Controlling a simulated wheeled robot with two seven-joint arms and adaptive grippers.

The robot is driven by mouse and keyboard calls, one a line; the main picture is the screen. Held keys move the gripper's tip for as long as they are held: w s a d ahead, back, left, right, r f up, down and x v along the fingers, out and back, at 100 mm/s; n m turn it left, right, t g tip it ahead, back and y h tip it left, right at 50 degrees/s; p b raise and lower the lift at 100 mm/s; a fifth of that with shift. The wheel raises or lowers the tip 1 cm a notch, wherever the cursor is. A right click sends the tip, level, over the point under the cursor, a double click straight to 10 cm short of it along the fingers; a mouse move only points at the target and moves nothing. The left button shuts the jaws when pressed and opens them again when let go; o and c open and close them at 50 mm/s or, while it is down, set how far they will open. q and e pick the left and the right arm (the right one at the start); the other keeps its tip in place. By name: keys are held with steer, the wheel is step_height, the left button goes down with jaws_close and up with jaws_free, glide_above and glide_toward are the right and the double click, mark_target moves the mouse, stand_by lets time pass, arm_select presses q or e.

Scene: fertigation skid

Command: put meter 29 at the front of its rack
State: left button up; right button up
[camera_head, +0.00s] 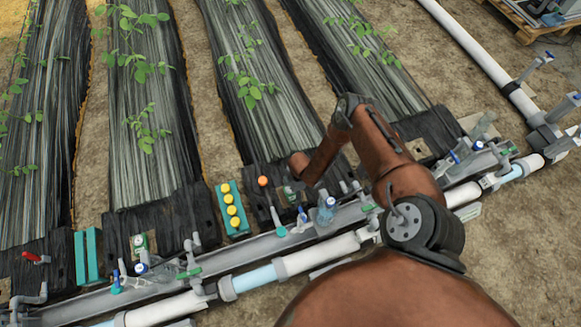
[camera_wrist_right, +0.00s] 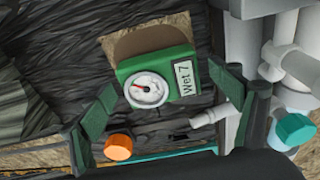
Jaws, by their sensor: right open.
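My right gripper (camera_wrist_right: 162,82) is open in the right wrist view, its green-padded fingers either side of a green meter. This meter (camera_wrist_right: 158,85) has a round white dial with a red needle and a label reading "Wet 7". It shows small in the head view (camera_head: 289,196), beside the end of my right arm. I see no number 29. An orange round cap (camera_wrist_right: 118,147) is beside the left finger and shows in the head view (camera_head: 263,181). A teal rack (camera_head: 224,190) holds several yellow-topped pieces. Another teal rack (camera_head: 80,258) looks empty. My left gripper is out of view.
White and grey pipes (camera_head: 170,310) with blue and green valves run along the front. A clear bottle-like part (camera_head: 326,211) is close to my right arm. Black plant beds (camera_head: 140,150) extend behind.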

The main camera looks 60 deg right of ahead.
steer(key=shift+c, duration=0.4)
